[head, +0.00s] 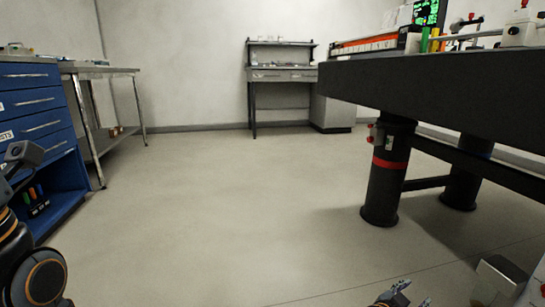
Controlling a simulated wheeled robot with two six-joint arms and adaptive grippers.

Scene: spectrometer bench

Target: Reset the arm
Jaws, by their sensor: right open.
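My right gripper (412,294) shows at the bottom edge, right of the middle. Its fingertips are spread apart with nothing between them, over the bare floor. The rest of it is cut off by the frame. Dark links of my left arm show along the left edge, in front of the blue cabinet. My left gripper cannot be made out.
A dark optical bench (440,80) with instruments on top stands at right on thick black legs (390,180). A blue drawer cabinet (40,100) and a steel table (98,69) stand at left. A desk (282,75) is at the back wall. The middle floor is clear.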

